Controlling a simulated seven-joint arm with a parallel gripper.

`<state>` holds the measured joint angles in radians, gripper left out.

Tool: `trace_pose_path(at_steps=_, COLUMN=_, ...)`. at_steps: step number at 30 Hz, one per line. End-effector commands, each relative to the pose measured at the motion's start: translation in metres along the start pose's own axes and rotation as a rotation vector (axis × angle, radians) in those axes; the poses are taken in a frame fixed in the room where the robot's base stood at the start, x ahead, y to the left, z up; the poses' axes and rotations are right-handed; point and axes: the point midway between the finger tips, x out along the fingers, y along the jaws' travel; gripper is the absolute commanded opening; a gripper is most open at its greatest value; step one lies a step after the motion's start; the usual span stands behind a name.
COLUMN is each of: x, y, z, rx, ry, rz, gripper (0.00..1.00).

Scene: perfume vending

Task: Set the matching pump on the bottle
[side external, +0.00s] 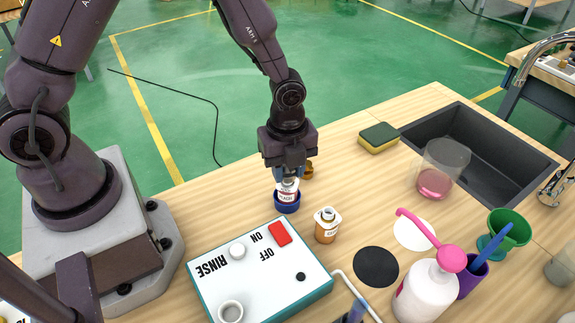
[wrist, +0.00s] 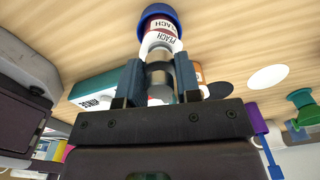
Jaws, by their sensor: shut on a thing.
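A small white bottle (side external: 288,186) with a red band and the word PEACH stands with its lower end in a dark blue round holder (side external: 287,206). In the wrist view the bottle (wrist: 161,38) and the blue holder (wrist: 158,12) lie beyond my fingers. My gripper (side external: 287,178) points down over it. Its two fingers are shut on a silvery, roughly cylindrical pump (wrist: 160,85) at the bottle's top; I cannot tell whether it is seated. A second small bottle (side external: 326,227), with an orange label and pale neck, stands upright to the right, apart from my gripper.
A white RINSE box (side external: 255,282) with switches lies in front. A brown object (side external: 308,171) is just behind my gripper. A black disc (side external: 376,267), white disc (side external: 414,233), pink-pump bottle (side external: 428,288), clear beaker (side external: 443,168), sponge (side external: 379,137) and sink (side external: 480,150) are to the right.

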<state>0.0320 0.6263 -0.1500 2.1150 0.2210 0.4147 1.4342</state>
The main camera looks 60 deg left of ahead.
Motion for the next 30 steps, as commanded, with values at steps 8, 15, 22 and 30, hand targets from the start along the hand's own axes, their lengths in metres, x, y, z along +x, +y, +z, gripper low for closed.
trace_pose_path(at_steps=8, x=0.0030, y=-0.0003, z=0.0000, rx=0.001, ry=0.000, rz=-0.001, gripper=0.09)
trace_pose_path(at_steps=15, x=0.0030, y=-0.0002, z=-0.0001, rx=0.001, ry=0.000, rz=-0.001, gripper=0.09)
trace_pose_path(at_steps=22, x=0.0045, y=0.0000, z=0.0001, rx=-0.001, ry=0.000, rz=-0.001, gripper=0.09)
trace_pose_path(at_steps=30, x=0.0045, y=0.0000, z=-0.0001, rx=0.000, ry=0.000, rz=-0.001, gripper=0.34)
